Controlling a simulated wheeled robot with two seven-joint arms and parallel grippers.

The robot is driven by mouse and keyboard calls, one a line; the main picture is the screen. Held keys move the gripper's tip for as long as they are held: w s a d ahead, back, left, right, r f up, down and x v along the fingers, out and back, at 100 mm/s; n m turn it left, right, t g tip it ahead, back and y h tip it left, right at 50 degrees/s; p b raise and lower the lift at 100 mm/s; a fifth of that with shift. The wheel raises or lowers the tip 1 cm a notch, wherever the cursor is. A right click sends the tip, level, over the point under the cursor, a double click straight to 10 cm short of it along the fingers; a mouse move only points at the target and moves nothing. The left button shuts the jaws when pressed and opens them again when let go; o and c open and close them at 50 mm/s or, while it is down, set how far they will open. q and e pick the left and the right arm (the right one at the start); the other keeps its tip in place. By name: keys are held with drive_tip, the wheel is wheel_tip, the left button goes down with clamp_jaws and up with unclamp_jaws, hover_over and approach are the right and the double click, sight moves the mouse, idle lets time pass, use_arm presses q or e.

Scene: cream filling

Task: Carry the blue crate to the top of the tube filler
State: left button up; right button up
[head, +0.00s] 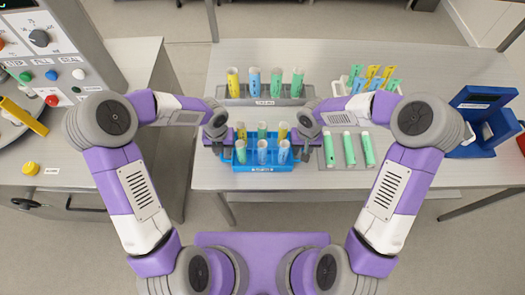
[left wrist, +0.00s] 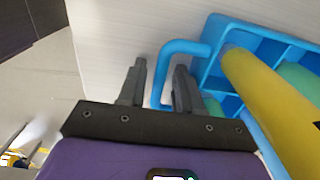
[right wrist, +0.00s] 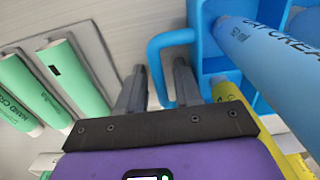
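The blue crate (head: 285,168) stands on the table near its front edge, with several yellow, blue and green tubes upright in it. It has a loop handle at each end. My left gripper (head: 219,146) is at the crate's left handle (left wrist: 180,47); in the left wrist view its fingers (left wrist: 160,85) stand apart on either side of the handle bar. My right gripper (head: 310,146) is at the right handle (right wrist: 170,38); its fingers (right wrist: 159,82) also straddle the bar, apart. A machine with a control panel (head: 60,55), likely the tube filler, stands at the far left; its top is largely out of view.
A grey rack (head: 265,101) with several tubes stands behind the crate. Green tubes (head: 349,149) lie on a grey tray to the right, with a holder of yellow and green tubes (head: 373,78) behind. A blue device (head: 478,120) stands at the right end. A gap separates table and machine counter.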

use_arm(q)
drive_tip(key=shift+f, duration=0.2)
use_arm(e)
drive_tip(key=shift+f, duration=0.15)
use_arm(q)
clamp_jaws()
use_arm(e)
clamp_jaws()
use_arm(q)
drive_tip(key=shift+r, duration=0.1)
